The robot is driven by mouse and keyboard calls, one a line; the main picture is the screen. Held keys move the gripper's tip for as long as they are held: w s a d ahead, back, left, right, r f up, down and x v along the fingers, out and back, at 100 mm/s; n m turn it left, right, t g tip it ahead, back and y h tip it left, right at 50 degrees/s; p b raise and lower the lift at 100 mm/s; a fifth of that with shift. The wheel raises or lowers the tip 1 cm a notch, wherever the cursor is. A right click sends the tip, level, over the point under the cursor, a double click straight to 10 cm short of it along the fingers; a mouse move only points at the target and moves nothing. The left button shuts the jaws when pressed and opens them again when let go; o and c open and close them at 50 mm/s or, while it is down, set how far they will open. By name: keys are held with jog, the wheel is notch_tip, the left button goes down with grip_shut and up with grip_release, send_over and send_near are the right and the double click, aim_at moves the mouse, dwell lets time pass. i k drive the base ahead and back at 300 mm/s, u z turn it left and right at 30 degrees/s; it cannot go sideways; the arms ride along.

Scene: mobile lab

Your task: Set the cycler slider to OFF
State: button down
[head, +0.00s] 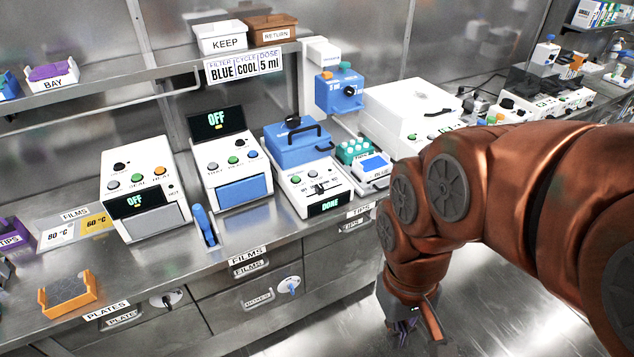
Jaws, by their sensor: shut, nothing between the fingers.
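The machine that looks like the cycler (309,186) stands on the bench at the middle, a white box with a blue lid (298,144). The lid is down and has a black handle and a black knob. Its sloped front has several coloured buttons, a small dark slider (320,188) and a display (329,204) reading DONE. The slider's marks are too small to read. My gripper (408,331) hangs low in front of the bench drawers, to the right of and below the cycler, apart from it. It looks shut and empty; its fingers are partly hidden.
Two white machines with OFF displays (137,200) (216,120) stand to the left. A blue upright tool (204,226) stands before them. A rack of teal caps (354,151) and a large white box (411,112) stand right. An orange holder (68,293) sits at front left.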

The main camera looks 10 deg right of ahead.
aim_at(319, 188)
jog(key=u, duration=0.05)
jog(key=k, duration=0.4)
jog(key=z, duration=0.35)
jog(key=i, duration=0.65)
jog(key=u, duration=0.8)
jog(key=i, duration=0.55)
jog(key=u, duration=0.65)
